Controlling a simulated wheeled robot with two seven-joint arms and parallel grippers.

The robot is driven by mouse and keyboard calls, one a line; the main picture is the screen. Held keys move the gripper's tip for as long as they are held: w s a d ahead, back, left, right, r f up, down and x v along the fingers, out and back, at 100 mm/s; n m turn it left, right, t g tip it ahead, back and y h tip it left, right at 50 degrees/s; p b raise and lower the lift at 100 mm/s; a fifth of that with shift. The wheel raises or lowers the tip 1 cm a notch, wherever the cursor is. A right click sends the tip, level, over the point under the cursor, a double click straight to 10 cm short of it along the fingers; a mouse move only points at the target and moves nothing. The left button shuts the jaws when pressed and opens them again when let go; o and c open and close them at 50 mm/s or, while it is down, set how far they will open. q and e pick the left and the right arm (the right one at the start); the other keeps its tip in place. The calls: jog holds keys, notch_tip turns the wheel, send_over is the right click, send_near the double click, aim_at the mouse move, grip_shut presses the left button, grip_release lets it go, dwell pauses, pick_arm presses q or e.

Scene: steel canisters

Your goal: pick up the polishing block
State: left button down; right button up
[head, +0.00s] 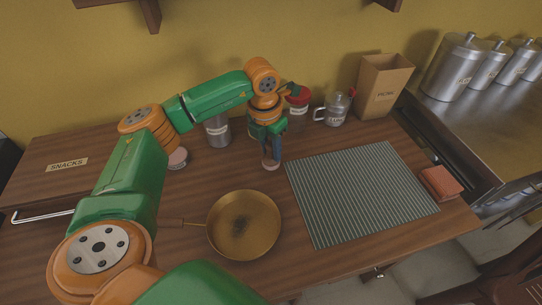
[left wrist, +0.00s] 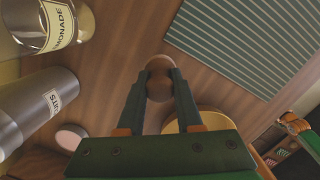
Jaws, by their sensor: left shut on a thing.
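My left gripper (head: 270,150) points down over the table, behind the pan. It is shut on a small round brown block (left wrist: 160,80), which shows between the fingertips in the left wrist view. In the head view the block's lower part (head: 271,165) shows just under the fingers, at or very near the tabletop; I cannot tell if it touches. A reddish-brown rectangular block (head: 441,183) lies at the table's right edge, away from the gripper. No label tells which is the polishing block. My right gripper is not in view.
A brass pan (head: 260,243) stands in front of the gripper. A striped grey mat (head: 360,190) lies to its right. A steel canister (head: 217,132), a pinkish disc (head: 178,158), a red-topped jar (head: 298,101), a glass jug (head: 337,108) and a cardboard box (head: 383,87) stand around the back.

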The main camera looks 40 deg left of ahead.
pick_arm(q)
jog(key=s+d+r, duration=0.5)
jog(key=d+r, duration=0.5)
jog(key=d, duration=0.3)
jog(key=shift+s+b, duration=0.2)
jog(key=shift+b, duration=0.1)
jog(key=shift+r, duration=0.1)
